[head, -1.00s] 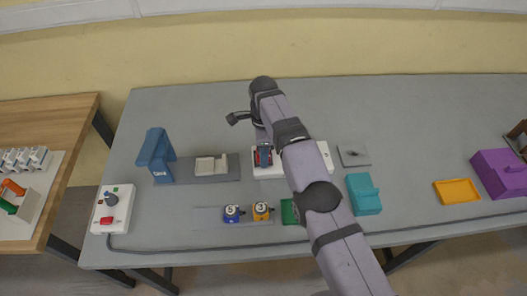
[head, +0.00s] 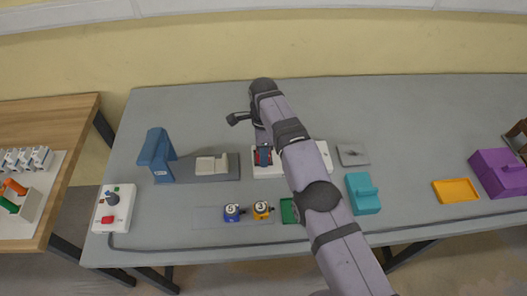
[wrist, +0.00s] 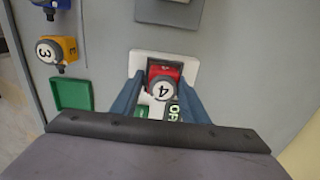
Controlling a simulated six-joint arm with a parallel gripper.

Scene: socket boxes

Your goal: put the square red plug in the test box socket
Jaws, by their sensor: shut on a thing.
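The square red plug (wrist: 166,73) has a round white top marked 4. It sits between the blue fingers of my gripper (wrist: 163,90) in the wrist view. My gripper is shut on it. In the head view my gripper (head: 263,156) is at the left end of a white box (head: 292,165), which appears to be the test box. The white box also shows in the wrist view (wrist: 145,61) around and below the plug, with a partly covered green label. The socket is hidden under the plug and fingers, and I cannot tell whether the plug is inside it.
A blue plug marked 5 (head: 232,213), an orange plug marked 3 (head: 261,210) and a green tray (head: 288,211) lie in front of the box. A blue stand (head: 156,157) is left. A teal block (head: 363,193) is right of my arm. The back of the table is clear.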

